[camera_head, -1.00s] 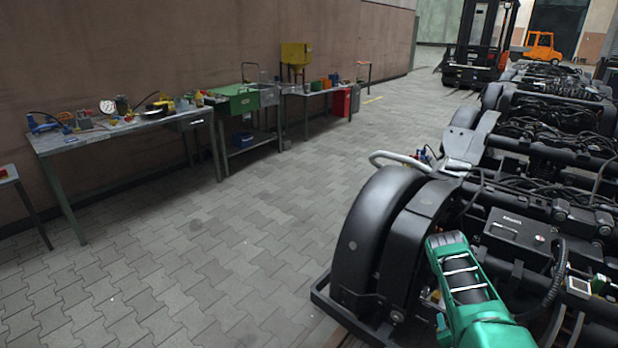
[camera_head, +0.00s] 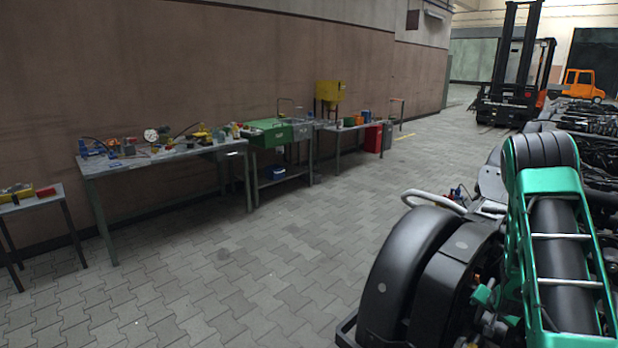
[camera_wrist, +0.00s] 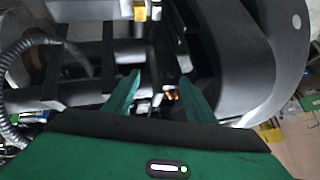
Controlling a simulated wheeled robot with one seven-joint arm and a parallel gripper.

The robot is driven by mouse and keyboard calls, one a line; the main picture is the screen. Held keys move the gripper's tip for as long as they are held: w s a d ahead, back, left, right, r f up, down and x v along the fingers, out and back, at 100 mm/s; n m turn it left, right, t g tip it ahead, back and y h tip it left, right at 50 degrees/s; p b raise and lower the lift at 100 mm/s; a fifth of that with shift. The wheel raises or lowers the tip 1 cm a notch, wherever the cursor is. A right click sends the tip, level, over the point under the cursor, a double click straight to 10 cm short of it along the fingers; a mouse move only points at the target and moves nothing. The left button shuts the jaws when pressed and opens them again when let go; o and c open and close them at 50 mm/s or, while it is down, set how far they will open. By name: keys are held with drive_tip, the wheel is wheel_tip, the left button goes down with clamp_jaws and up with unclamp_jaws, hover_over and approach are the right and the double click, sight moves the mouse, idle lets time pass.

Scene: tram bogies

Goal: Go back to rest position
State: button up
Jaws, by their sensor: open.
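My gripper (camera_wrist: 158,92) shows in the wrist view with its two green fingers apart and nothing between them. Beyond the fingers are dark bars and pipes of a tram bogie (camera_wrist: 90,80), and a large dark wheel (camera_wrist: 290,75) stands to the right. In the head view my green and black arm rises at the right, in front of the bogie, whose wheel cover (camera_head: 405,270) shows to its left. The gripper itself does not show in the head view.
A forklift (camera_head: 510,90) and an orange vehicle (camera_head: 582,85) stand at the back. The paved floor (camera_head: 250,250) between benches and bogie is clear.

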drive_tip(key=s+a+r+n+g+y, duration=0.1)
drive_tip(key=s+a+r, duration=0.2)
drive_tip(key=s+r, duration=0.3)
drive_tip(key=s+a+r+n+g, duration=0.1)
drive_tip(key=s+a+r+g, duration=0.2)
drive_tip(key=r, duration=0.4)
drive_tip(key=s+a+r+y, duration=0.1)
drive_tip(key=s+a+r, duration=0.3)
drive_tip(key=s+r, duration=0.25)
drive_tip(key=s+a+r+g, duration=0.1)
drive_tip(key=s+a+r, duration=0.2)
drive_tip(key=s, duration=0.5)
drive_tip(key=s+a+r+n+g+y, duration=0.1)
drive_tip(key=s+a+r, duration=0.3)
drive_tip(key=s, duration=0.3)
drive_tip(key=s+a+r+n+g+y, duration=0.1)
drive_tip(key=s+a+r, duration=0.2)
drive_tip(key=s, duration=0.5)
drive_tip(key=shift+s+a+r, duration=0.2)
drive_tip(key=shift+s+a, duration=0.1)
drive_tip(key=shift+a, duration=0.5)
drive_tip(key=shift+w+f, duration=0.25)
drive_tip(key=shift+w, duration=0.35)
